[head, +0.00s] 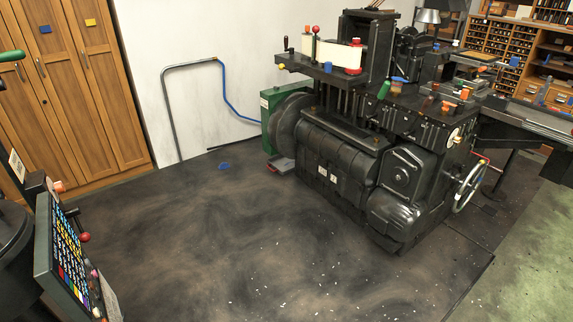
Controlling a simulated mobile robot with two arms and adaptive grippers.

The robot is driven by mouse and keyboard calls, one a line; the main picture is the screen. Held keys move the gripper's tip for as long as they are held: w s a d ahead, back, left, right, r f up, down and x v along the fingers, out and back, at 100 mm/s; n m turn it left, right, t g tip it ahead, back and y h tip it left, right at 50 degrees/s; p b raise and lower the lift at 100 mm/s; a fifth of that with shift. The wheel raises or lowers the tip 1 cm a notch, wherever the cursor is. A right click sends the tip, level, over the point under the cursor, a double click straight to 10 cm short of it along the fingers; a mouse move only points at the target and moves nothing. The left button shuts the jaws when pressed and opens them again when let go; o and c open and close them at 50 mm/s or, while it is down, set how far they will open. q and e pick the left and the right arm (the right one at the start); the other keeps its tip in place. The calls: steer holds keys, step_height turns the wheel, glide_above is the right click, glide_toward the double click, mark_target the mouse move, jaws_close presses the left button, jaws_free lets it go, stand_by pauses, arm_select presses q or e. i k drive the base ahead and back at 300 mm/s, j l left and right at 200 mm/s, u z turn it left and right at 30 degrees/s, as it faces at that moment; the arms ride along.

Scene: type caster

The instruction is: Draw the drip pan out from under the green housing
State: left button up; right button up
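The green housing (267,121) stands at the left end of the black casting machine, partly hidden behind a large dark wheel. A low, flat grey pan with a reddish edge (281,165) lies on the floor at the foot of the housing. It appears to be the drip pan. Its near part sticks out from below, and its far part is hidden under the machine. Neither of my grippers is in view.
The black casting machine (340,165) fills the centre right. A blue scrap (224,166) lies on the dark floor (200,230), which is mostly clear. A keyboard console (75,255) stands at the lower left. Wooden cabinets (70,95) and a bent pipe (170,110) line the back.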

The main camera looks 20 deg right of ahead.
mark_target(282, 165)
steer(key=i+u, duration=0.1)
steer(key=i, duration=2.25)
steer(key=i+z, duration=0.2)
steer(key=i, duration=0.3)
steer(key=i+j+z, duration=0.2)
steer(key=i, duration=0.25)
steer(key=i+j+z, duration=0.2)
steer(key=i, duration=0.25)
steer(key=i+j+z, duration=0.15)
steer(key=i, duration=0.3)
steer(key=i+j+z, duration=0.5)
steer(key=z, duration=0.15)
steer(key=i+j+z, duration=0.4)
steer(key=j+z, duration=0.25)
steer(key=i+j+z, duration=0.1)
steer(key=j+z, duration=0.2)
steer(key=j, duration=0.2)
steer(key=j+z, duration=0.65)
steer(key=j, duration=0.3)
steer(key=i, duration=0.05)
